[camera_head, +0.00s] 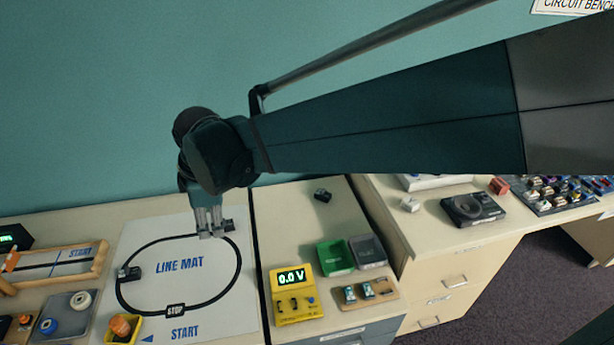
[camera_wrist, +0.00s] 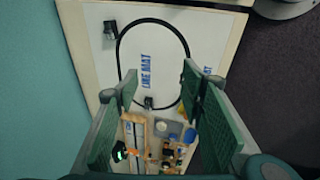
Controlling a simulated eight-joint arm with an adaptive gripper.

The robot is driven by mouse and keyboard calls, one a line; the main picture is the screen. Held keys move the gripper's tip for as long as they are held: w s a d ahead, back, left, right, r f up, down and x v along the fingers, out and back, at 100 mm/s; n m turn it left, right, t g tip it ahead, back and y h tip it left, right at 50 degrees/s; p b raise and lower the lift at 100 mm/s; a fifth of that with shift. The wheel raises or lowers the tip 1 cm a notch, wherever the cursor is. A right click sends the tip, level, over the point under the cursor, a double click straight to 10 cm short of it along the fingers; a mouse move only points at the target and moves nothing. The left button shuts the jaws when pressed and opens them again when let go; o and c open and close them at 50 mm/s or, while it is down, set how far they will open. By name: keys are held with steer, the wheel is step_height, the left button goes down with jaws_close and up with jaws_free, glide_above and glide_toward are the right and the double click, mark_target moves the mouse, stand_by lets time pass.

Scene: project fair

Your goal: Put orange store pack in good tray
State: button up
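My gripper (camera_head: 210,228) hangs over the upper right part of the line mat (camera_head: 150,250). In the wrist view its two green-padded fingers (camera_wrist: 160,100) stand apart with nothing gripped between them. A green tray (camera_head: 335,255) sits on the bench right of the mat; I cannot read a label marking it as the good tray. An orange rounded piece (camera_head: 120,326) sits in a small yellow tray at the lower left. I cannot tell whether it is the orange store pack. Small teal pieces (camera_head: 367,290) stand in a wooden holder in front of the green tray.
A dark grey tray (camera_head: 368,250) stands beside the green one. A yellow meter (camera_head: 293,293) reads 0.0 V to their left. A small dark vehicle-like object (camera_head: 130,273) is on the mat's loop. The mat's middle is clear. A side bench at right holds several parts.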

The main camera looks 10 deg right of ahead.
steer(key=s+d+m+t, duration=0.1)
steer(key=s+d+m, duration=0.4)
steer(key=d, duration=0.6)
steer(key=s+d+r+m+t+h, duration=0.1)
steer(key=s+d+m, duration=0.4)
steer(key=d, duration=0.6)
steer(key=s+d+r+m+t, duration=0.1)
steer(key=s+d+m+t, duration=0.1)
steer(key=s+d+m, duration=0.3)
steer(key=shift+d+m+h, duration=0.3)
steer(key=shift+d+m, duration=1.6)
steer(key=shift+d, duration=1.1)
steer(key=shift+s, duration=0.1)
